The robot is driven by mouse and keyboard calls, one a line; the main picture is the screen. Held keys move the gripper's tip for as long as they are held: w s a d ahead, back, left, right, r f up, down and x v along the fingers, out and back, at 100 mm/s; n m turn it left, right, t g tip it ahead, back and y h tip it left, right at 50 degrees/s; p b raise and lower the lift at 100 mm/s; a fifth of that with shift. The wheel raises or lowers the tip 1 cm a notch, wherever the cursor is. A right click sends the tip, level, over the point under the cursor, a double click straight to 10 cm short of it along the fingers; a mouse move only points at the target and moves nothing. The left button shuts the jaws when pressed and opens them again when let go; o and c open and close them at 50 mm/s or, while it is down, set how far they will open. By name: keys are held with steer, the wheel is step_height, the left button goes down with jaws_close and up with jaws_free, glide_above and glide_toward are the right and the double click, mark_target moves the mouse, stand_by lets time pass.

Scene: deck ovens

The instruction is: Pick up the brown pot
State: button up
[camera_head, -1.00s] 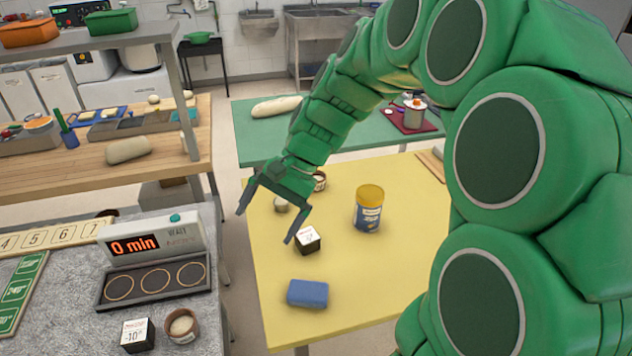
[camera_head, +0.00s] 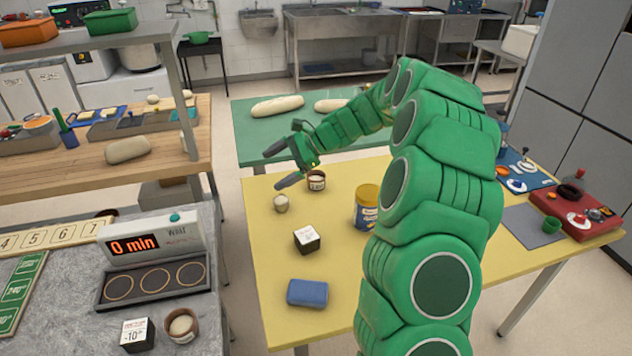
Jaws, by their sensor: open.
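A small brown pot (camera_head: 317,185) with a pale top and a light label stands upright on the yellow table (camera_head: 275,250), near its far edge. A similar brown pot (camera_head: 181,334) with pale contents stands on the grey counter at the lower left. My gripper (camera_head: 282,166) is open and empty, with its fingers pointing left. It is above the far left part of the yellow table, just left of and beyond the pot there. I cannot tell its exact height or whether it touches anything.
The green table (camera_head: 250,137) behind holds dough loaves (camera_head: 277,106).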

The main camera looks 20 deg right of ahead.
steer(key=w+d+f+m+t, duration=0.3)
steer(key=w+d+f+m, duration=0.2)
steer(key=w+d+f, duration=0.4)
steer(key=m+t, duration=0.3)
steer(key=m, duration=0.1)
glide_toward(312, 177)
steer(key=w+a, duration=0.1)
steer(key=w+f, duration=0.1)
steer(key=w, duration=0.1)
steer(key=shift+a+f, duration=0.15)
steer(key=shift+a, duration=0.25)
steer(key=shift+f+x, duration=0.25)
steer(key=shift+x, duration=1.7)
steer(key=shift+f+x, duration=0.2)
steer(key=shift+x, duration=1.7)
steer(key=shift+d, duration=0.2)
steer(key=c, duration=1.1)
